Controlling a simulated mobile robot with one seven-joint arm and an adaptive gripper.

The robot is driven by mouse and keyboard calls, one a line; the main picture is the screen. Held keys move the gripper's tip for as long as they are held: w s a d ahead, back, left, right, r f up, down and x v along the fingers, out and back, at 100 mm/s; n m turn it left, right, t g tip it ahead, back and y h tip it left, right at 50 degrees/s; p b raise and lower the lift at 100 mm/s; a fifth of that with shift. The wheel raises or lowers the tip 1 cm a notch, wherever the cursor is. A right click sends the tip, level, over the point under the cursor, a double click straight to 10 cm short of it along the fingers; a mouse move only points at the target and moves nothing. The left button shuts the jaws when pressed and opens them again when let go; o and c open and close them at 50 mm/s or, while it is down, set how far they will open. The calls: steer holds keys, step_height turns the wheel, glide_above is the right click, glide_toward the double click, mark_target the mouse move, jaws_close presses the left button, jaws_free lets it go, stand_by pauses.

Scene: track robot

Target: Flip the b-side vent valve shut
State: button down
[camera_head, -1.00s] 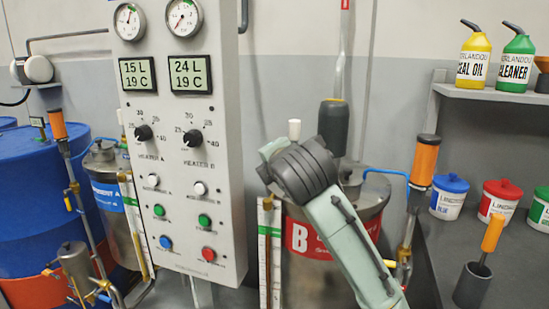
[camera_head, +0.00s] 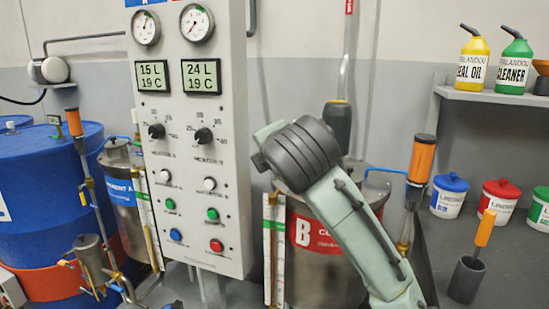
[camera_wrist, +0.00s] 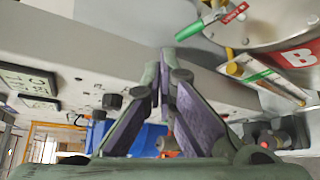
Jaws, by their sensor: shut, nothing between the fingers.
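Tank B (camera_head: 318,278), a steel drum with a red "B" label (camera_head: 304,232), stands right of the control panel, partly behind my arm. In the wrist view its label (camera_wrist: 298,57) is at the upper right. A green handle-like part (camera_wrist: 190,31) with a red tag (camera_wrist: 234,13) lies against the metal at the top there. It may be the b-side vent valve, but I cannot tell, nor read its position. My gripper (camera_wrist: 165,62) is shut and empty, its fingertips apart in the picture from that part. In the head view my gripper is hidden behind my arm.
The control panel (camera_head: 230,120) with gauges and knobs stands left of my arm. A sight gauge (camera_head: 274,245) stands in front of tank B. An orange-topped fitting (camera_head: 422,160) is right of the tank. Bottles stand on the shelf (camera_head: 490,95) and tubs on the bench (camera_head: 505,255).

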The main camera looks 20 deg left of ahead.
steer(key=shift+s+d+r+b, duration=0.15)
steer(key=shift+s+r, duration=0.5)
steer(key=shift+s, duration=0.3)
steer(key=shift+s+d+r+b, duration=0.15)
steer(key=shift+s+r, duration=0.45)
steer(key=shift+s, duration=0.35)
